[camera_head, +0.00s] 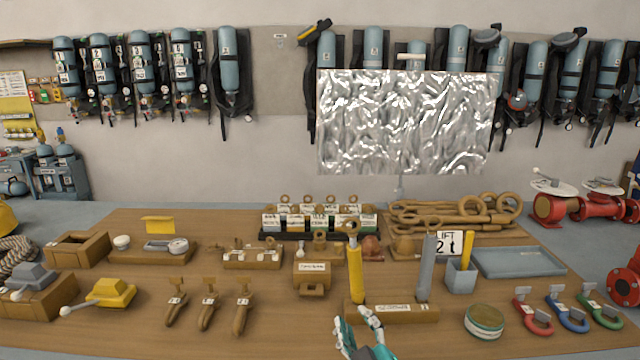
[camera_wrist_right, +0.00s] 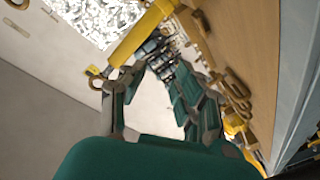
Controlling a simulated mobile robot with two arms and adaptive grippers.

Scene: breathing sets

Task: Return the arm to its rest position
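My right gripper (camera_head: 354,316) shows at the bottom centre of the head view, at the front of the wooden table (camera_head: 270,335). Its teal and grey fingers are apart with nothing between them. The right wrist view also shows the two fingers (camera_wrist_right: 148,68) apart and empty. A yellow cylinder (camera_head: 356,272) with a ring on top stands upright in a wooden base (camera_head: 395,313) just behind the gripper. The yellow cylinder also shows beyond the fingertips in the right wrist view (camera_wrist_right: 140,35). I cannot tell the exact gap between them. My left gripper is not in view.
A grey cylinder (camera_head: 426,268) stands right of the yellow one. A round tin (camera_head: 485,321) and coloured shackles (camera_head: 567,313) lie to the right. Wooden-handled tools (camera_head: 207,312) lie to the left. A crinkled silvery sheet (camera_head: 405,120) is at the back wall.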

